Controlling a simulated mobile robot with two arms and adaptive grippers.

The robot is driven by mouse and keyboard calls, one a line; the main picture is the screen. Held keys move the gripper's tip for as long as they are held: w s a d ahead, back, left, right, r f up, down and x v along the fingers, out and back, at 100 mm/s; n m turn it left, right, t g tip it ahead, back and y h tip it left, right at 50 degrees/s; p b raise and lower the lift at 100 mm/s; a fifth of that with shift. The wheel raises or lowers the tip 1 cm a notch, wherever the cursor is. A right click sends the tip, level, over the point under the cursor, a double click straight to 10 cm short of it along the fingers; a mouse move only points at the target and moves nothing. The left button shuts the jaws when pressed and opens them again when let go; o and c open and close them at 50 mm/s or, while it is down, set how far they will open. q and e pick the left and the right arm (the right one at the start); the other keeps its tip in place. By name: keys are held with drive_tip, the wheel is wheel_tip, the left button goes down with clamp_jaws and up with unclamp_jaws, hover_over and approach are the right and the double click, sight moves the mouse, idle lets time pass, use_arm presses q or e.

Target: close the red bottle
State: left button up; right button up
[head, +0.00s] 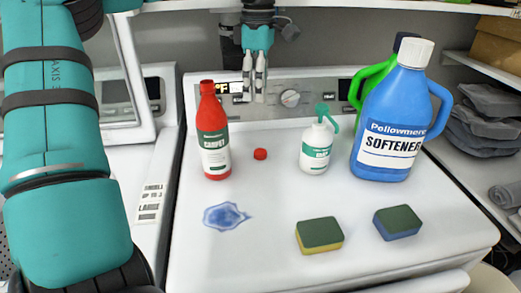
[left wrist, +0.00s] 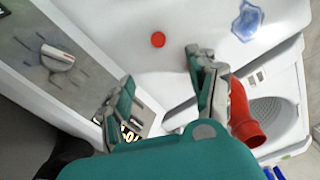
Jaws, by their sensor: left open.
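The red bottle (head: 213,140) stands upright on the white machine top, left of centre, its neck uncapped. In the left wrist view the bottle (left wrist: 244,112) shows at the right, partly hidden by a finger. The small red cap (head: 260,154) lies on the white top to the right of the bottle; it also shows in the left wrist view (left wrist: 158,40). My left gripper (head: 254,96) points down above the back panel, behind and above the cap, fingers apart. In the left wrist view the gripper (left wrist: 160,68) is open and empty. My right gripper is not in view.
A small white bottle (head: 316,150) with a teal top stands right of the cap. A large blue softener bottle (head: 392,115) and a green bottle (head: 372,78) stand further right. A blue spill (head: 225,216) and two sponges (head: 320,233) (head: 397,222) lie in front.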

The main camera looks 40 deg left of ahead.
use_arm(q)
hover_over(261, 151)
drive_tip(key=f, duration=1.1)
drive_tip(key=shift+s+a+f, duration=0.15)
drive_tip(key=shift+s+f, duration=0.1)
drive_tip(key=shift+f, duration=0.45)
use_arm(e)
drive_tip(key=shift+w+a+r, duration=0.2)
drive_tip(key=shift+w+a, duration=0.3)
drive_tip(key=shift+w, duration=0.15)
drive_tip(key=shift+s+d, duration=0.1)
use_arm(q)
drive_tip(key=shift+f+p, duration=0.3)
wheel_tip(261, 151, down, 5)
drive_tip(key=shift+w+r+p, duration=0.15)
drive_tip(key=shift+r+p, duration=0.05)
drive_tip(key=shift+p, duration=0.2)
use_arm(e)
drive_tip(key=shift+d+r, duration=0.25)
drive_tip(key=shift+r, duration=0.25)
use_arm(q)
drive_tip(key=c, duration=0.8)
